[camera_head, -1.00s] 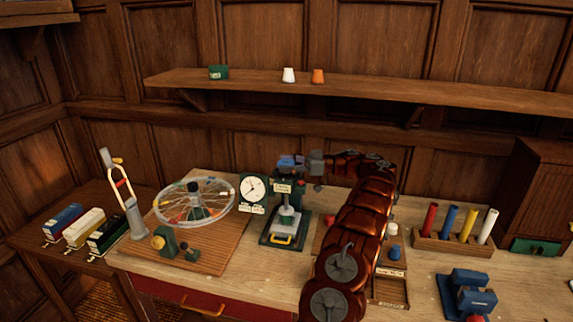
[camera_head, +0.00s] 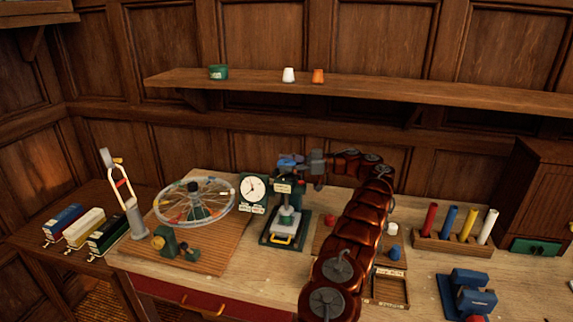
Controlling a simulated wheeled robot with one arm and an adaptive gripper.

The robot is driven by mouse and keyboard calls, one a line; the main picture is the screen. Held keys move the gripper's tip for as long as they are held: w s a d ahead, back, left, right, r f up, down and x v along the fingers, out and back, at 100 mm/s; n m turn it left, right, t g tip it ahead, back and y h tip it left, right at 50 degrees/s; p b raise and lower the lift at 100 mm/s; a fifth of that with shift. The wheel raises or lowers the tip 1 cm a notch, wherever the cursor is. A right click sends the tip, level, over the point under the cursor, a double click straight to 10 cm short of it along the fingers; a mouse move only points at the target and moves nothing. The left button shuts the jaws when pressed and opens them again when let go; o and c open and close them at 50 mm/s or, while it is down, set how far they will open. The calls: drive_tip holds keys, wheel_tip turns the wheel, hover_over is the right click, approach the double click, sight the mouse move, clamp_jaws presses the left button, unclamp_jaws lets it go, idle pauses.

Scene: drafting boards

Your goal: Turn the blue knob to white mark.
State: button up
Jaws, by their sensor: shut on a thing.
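The blue knob (camera_head: 287,161) sits at the top of a dark green press-like stand (camera_head: 275,238) in the middle of the bench. My gripper (camera_head: 296,164) reaches it from the right and is shut on it; the fingers are small and partly merge with the knob. I cannot make out a white mark near the knob. A pale label (camera_head: 283,188) shows on the front of the stand, below the knob.
A white-faced dial (camera_head: 253,189) and a spoked wheel (camera_head: 194,199) stand left of the press. My arm hides part of the bench to the right. A rack (camera_head: 452,245) of coloured cylinders and a blue device (camera_head: 468,293) stand further right. A shelf (camera_head: 380,92) runs behind.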

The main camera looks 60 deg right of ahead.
drive_tip(key=shift+r, duration=0.1)
drive_tip(key=o, duration=1.1)
drive_tip(key=shift+o, duration=0.2)
